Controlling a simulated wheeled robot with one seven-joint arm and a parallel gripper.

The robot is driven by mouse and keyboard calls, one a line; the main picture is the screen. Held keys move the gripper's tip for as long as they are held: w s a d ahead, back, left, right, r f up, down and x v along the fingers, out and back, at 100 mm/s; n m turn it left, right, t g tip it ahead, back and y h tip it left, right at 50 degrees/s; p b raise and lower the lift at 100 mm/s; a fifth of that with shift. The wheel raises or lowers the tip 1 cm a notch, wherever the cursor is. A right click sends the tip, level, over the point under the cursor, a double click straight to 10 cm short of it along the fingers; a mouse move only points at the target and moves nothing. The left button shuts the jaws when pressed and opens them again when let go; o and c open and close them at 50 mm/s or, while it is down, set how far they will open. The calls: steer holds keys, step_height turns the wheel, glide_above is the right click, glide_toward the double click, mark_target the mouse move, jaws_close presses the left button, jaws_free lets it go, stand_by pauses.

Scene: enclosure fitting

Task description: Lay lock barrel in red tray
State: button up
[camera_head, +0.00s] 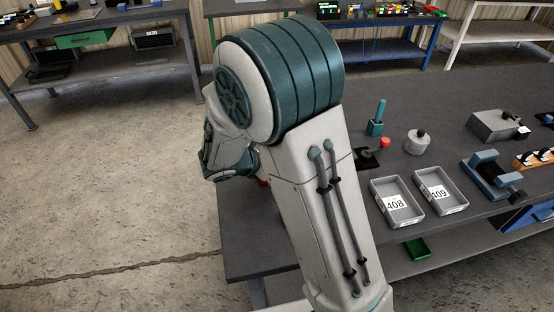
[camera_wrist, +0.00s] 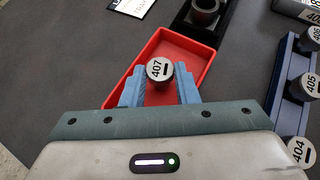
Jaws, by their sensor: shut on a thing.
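I cannot tell whether the barrel touches the tray floor. My gripper and the near part of the tray are hidden behind my arm in the head view.
A blue rack (camera_wrist: 287,100) with barrels marked 404, 405 and 406 stands at the right in the wrist view. A black holder (camera_wrist: 200,26) is beyond the tray. Grey trays 408 (camera_head: 396,202) and 409 (camera_head: 440,191) sit on the bench in the head view.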

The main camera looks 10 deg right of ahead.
steer(key=shift+f, duration=0.25)
steer(key=o, duration=1)
steer(key=shift+r, duration=0.1)
steer(key=shift+r, duration=0.1)
steer(key=shift+a+r, duration=0.1)
steer(key=shift+r, duration=0.1)
steer(key=v, duration=1.1)
steer(key=s+d+r+m+g+y, duration=0.1)
steer(key=s+d+r+m+y, duration=0.1)
steer(key=s+d+m+y, duration=0.2)
steer(key=s+d+r+m+g+y, duration=0.1)
steer(key=s+d+m+y, duration=0.4)
steer(key=s+m, duration=0.6)
steer(key=r+m, duration=0.1)
steer(key=m, duration=0.8)
steer(key=shift+s+d+g+y, duration=0.3)
steer(key=shift+d+g, duration=0.1)
